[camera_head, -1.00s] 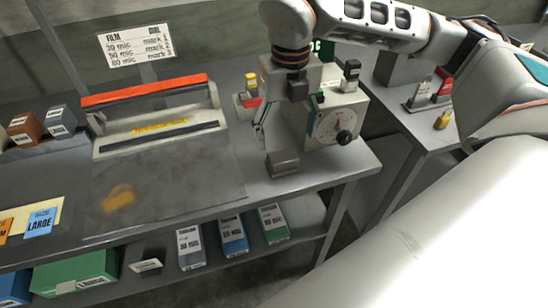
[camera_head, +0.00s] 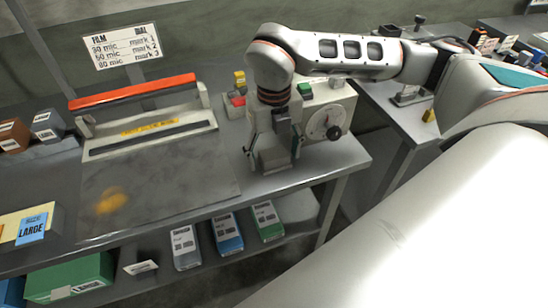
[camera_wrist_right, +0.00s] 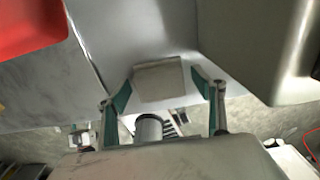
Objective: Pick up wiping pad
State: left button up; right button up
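The wiping pad (camera_head: 272,158) is a small grey block on the metal bench, in front of the dial box. In the right wrist view the pad (camera_wrist_right: 158,80) lies between and just ahead of the fingertips. My right gripper (camera_head: 274,163) points down over the pad, one finger on each side. It is open, and in the wrist view its green-faced fingers (camera_wrist_right: 160,88) seem to have a small gap to the pad on both sides. My left gripper is not in view.
The dial box (camera_head: 325,115) stands close behind the right gripper. A sealer with an orange bar (camera_head: 135,92) and a yellow-stained plate is to the left. The bench's front edge (camera_head: 310,184) is close to the pad. Film boxes (camera_head: 228,232) stand on the lower shelf.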

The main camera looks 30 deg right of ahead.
aim_at(274, 153)
jog(key=c, duration=0.8)
jog(key=shift+r, duration=0.15)
jog(key=shift+c, duration=0.2)
notch_tip(274, 153, up, 20)
jog(key=shift+p, duration=0.35)
jog(key=shift+o, duration=0.6)
